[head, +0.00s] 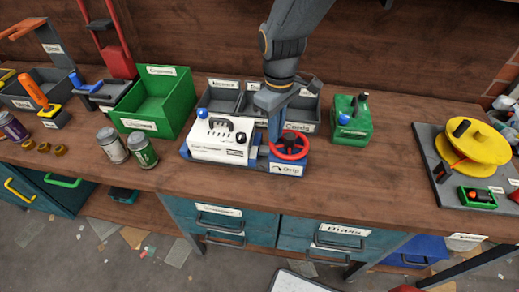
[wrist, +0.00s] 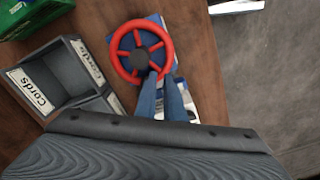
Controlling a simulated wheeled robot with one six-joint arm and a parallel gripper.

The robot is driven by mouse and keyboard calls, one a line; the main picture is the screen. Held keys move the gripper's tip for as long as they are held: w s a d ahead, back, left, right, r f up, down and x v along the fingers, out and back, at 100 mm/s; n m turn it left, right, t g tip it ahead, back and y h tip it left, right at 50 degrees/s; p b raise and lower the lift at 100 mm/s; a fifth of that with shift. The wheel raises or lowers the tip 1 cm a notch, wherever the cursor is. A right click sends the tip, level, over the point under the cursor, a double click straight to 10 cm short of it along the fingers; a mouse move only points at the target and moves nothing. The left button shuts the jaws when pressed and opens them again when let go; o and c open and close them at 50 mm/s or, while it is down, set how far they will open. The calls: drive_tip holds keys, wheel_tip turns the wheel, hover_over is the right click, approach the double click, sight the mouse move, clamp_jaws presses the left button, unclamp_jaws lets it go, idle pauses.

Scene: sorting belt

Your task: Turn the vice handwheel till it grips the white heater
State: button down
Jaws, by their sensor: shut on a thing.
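The vice (head: 254,161) is a blue device on the bench, with a red handwheel (head: 289,146) at its right end. The white heater (head: 219,141) sits upright in the vice, left of the wheel; whether the jaw touches it I cannot tell. My gripper (head: 275,130) reaches down from above to the wheel. In the wrist view, its blue fingers (wrist: 164,92) lie close together at the lower rim of the red handwheel (wrist: 138,52). They are shut on the wheel, though the contact itself is partly hidden by the fingers.
A grey Cords bin (head: 303,108) stands behind the vice. A green bin (head: 156,103) and two cans (head: 112,146) are to the left. A green container (head: 351,120) stands to the right, and farther right is a board with a yellow reel (head: 478,142). Bench between is clear.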

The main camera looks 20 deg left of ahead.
drive_tip(key=shift+s+a, duration=0.15)
drive_tip(key=shift+a, duration=0.25)
drive_tip(key=shift+d, duration=0.1)
drive_tip(key=shift+s+d+p, duration=0.2)
drive_tip(key=shift+d+p, duration=0.1)
drive_tip(key=shift+d, duration=0.2)
drive_tip(key=shift+s+d+p, duration=0.3)
drive_tip(key=shift+d, duration=0.2)
wheel_tip(320, 180, up, 9)
drive_tip(key=p, duration=0.6)
drive_tip(key=shift+d, duration=0.1)
